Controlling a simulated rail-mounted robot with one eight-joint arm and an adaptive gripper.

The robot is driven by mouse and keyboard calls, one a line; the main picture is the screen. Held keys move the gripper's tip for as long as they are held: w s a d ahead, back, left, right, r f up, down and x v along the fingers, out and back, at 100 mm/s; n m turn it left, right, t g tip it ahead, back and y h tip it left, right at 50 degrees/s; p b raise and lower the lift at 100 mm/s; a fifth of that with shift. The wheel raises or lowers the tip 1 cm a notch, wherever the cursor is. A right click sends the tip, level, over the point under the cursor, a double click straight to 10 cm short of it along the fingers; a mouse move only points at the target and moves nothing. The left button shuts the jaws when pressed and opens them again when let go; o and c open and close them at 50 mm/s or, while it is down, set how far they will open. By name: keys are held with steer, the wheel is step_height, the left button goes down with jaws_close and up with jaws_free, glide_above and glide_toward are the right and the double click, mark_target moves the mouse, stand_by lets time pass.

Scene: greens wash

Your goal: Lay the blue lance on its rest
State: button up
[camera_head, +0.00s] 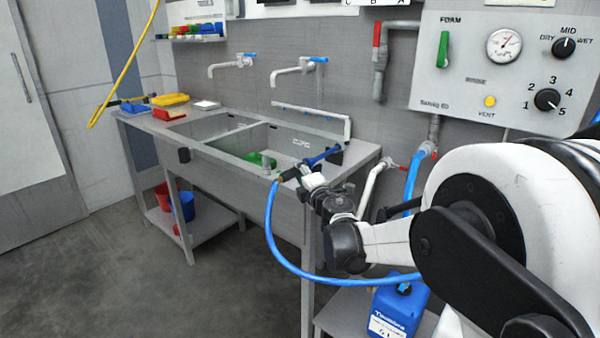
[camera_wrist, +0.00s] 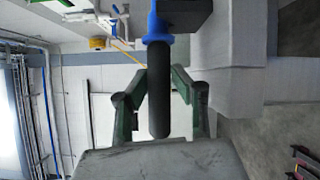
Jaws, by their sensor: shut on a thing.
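The blue lance (camera_head: 322,157) has a blue front part and a black grip. My gripper (camera_head: 302,183) is shut on the grip, at the right end of the sink bench. In the wrist view the black grip (camera_wrist: 158,90) lies between the fingers of my gripper (camera_wrist: 159,76), with the blue part beyond the fingertips. A blue hose (camera_head: 275,235) hangs from the lance's near end. The lance's far end is close to a dark block (camera_head: 337,157) at the bench's right end. I cannot tell if this block is the rest, or if the lance touches it.
The steel sink bench (camera_head: 225,165) has a green item (camera_head: 262,159) in its basin. A white pipe (camera_head: 310,113) runs along its back. A blue canister (camera_head: 400,306) stands low on the right. A yellow hose (camera_head: 125,70) hangs at the left. The left floor is clear.

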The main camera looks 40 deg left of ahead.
steer(key=o, duration=0.8)
steer(key=shift+d, duration=0.1)
steer(key=v, duration=1.2)
